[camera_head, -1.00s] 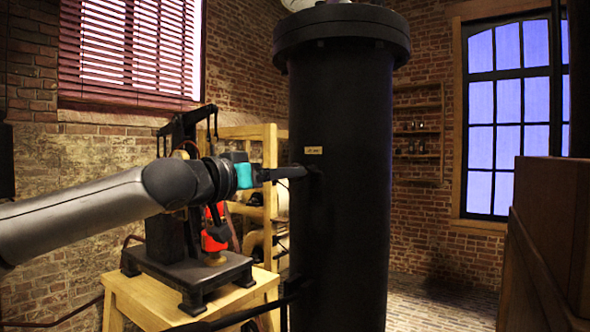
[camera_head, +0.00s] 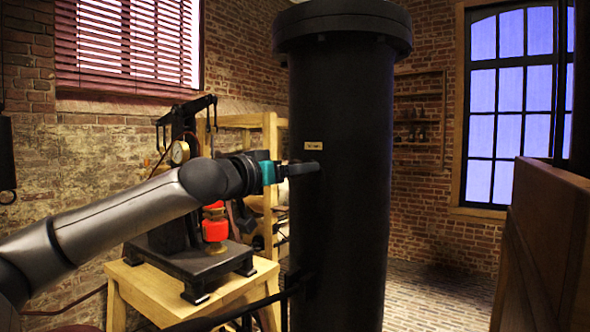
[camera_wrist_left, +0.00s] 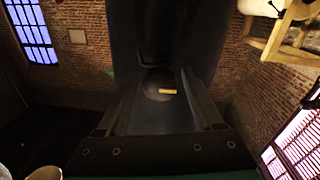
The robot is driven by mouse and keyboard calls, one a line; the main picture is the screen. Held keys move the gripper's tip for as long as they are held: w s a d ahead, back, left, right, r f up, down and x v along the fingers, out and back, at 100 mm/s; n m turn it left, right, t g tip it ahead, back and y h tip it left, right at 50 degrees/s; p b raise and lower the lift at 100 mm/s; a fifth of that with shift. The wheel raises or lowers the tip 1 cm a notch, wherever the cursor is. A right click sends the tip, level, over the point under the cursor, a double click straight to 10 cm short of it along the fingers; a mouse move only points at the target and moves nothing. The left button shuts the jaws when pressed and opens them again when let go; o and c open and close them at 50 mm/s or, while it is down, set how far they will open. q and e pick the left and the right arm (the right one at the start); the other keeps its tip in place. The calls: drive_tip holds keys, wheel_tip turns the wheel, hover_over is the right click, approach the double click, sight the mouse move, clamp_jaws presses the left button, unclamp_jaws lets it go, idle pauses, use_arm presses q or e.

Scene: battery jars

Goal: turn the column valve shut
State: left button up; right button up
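The black column (camera_head: 338,220) stands upright in the middle of the head view. A small brass plate (camera_head: 313,145) is on its side; it also shows in the left wrist view (camera_wrist_left: 167,91). My left gripper (camera_head: 316,167) is at the column's side just below the plate, its fingers dark against the dark column. In the left wrist view its two fingers (camera_wrist_left: 165,105) are apart, with a dark rounded shape (camera_wrist_left: 156,80) beyond and between them. I cannot make out the valve handle, nor whether the fingers touch anything. My right gripper is not in view.
A wooden stand (camera_head: 150,293) left of the column bears a black apparatus (camera_head: 190,262) with a gauge and a red part (camera_head: 215,228). A dark bar (camera_head: 245,310) runs to the column low down. A wooden panel (camera_head: 548,235) stands at right.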

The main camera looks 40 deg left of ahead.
use_arm(q)
clamp_jaws()
idle(0.3)
drive_tip(key=shift+m, duration=0.3)
drive_tip(key=m+p, duration=0.2)
drive_tip(key=m, duration=0.1)
drive_tip(key=shift+r+m+p, duration=0.1)
drive_tip(key=shift+m+p, duration=0.2)
drive_tip(key=m+p, duration=0.2)
drive_tip(key=m, duration=0.2)
drive_tip(key=shift+g, duration=0.3)
drive_tip(key=m+p, duration=0.2)
drive_tip(key=m, duration=0.2)
drive_tip(key=shift+m+y, duration=0.3)
drive_tip(key=shift+y, duration=0.1)
drive_tip(key=shift+m+p, duration=0.95)
drive_tip(key=shift+m, duration=1.15)
